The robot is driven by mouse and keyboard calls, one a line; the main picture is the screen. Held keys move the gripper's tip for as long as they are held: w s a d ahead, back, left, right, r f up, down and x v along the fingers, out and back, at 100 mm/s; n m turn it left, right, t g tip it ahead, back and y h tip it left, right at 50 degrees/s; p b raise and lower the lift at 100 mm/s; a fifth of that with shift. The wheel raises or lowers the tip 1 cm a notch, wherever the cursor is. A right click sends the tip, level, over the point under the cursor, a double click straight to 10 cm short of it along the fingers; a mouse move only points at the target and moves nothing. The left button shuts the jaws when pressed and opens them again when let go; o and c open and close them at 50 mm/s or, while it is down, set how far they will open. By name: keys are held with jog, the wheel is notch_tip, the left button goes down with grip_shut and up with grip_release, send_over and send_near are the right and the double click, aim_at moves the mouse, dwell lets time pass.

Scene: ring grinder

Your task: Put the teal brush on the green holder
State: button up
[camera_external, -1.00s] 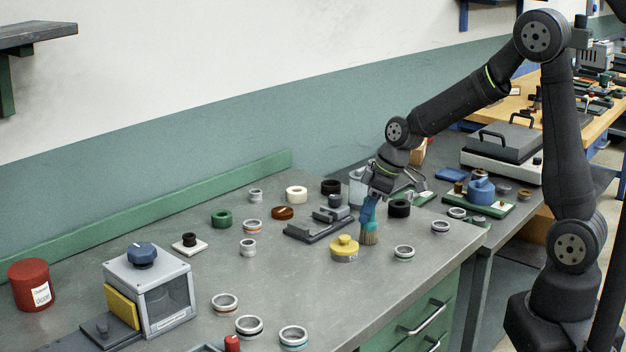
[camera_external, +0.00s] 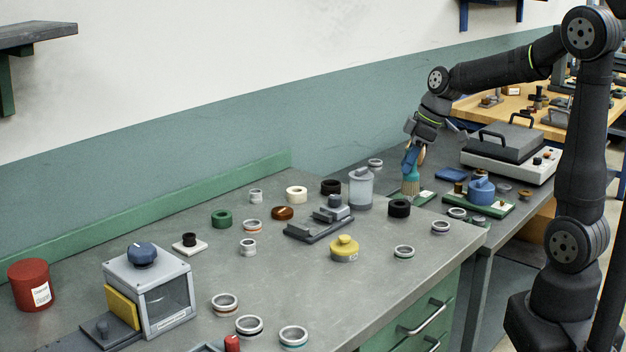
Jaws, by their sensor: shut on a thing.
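The teal brush (camera_external: 411,172) is upright with its bristles pointing down. My gripper (camera_external: 412,150) is shut on the brush's upper part. The brush is over the left part of a small green holder (camera_external: 427,195) at the back right of the grey bench. The bristle tips are close to the holder; I cannot tell whether they touch it. The brush and gripper hide part of the holder.
A grey lidded canister (camera_external: 361,188) stands just left of the brush, and a black ring (camera_external: 399,208) lies in front. Another green board (camera_external: 489,204) with a blue pot (camera_external: 481,190) is to the right. A yellow-knobbed part (camera_external: 344,248) stands nearer.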

jog(key=shift+w+a+r, duration=0.1)
jog(key=shift+w+r, duration=0.2)
jog(key=shift+w, duration=0.05)
jog(key=w+a+r+m, duration=0.1)
jog(key=w+a+r, duration=0.1)
jog(key=w+a, duration=0.45)
jog(key=w+a+r+m, duration=0.1)
jog(key=w+a+r, duration=0.15)
jog(key=a, duration=0.75)
jog(key=w+a+f+m+t, duration=0.1)
jog(key=w+a, duration=0.1)
jog(key=a, duration=0.7)
jog(key=w+a+m+t, duration=0.1)
jog(key=w+a, duration=0.1)
jog(key=a, duration=0.7)
jog(key=shift+m+h, duration=0.3)
jog(key=shift+s+a+f, duration=0.95)
jog(key=shift+a+f, duration=0.95)
jog(key=shift+s+a+f, duration=0.95)
jog(key=shift+a+f, duration=0.9)
jog(key=shift+f, duration=0.1)
jog(key=shift+s+a+f, duration=0.95)
jog(key=shift+a+f, duration=0.95)
jog(key=shift+f, duration=0.1)
jog(key=o, duration=1)
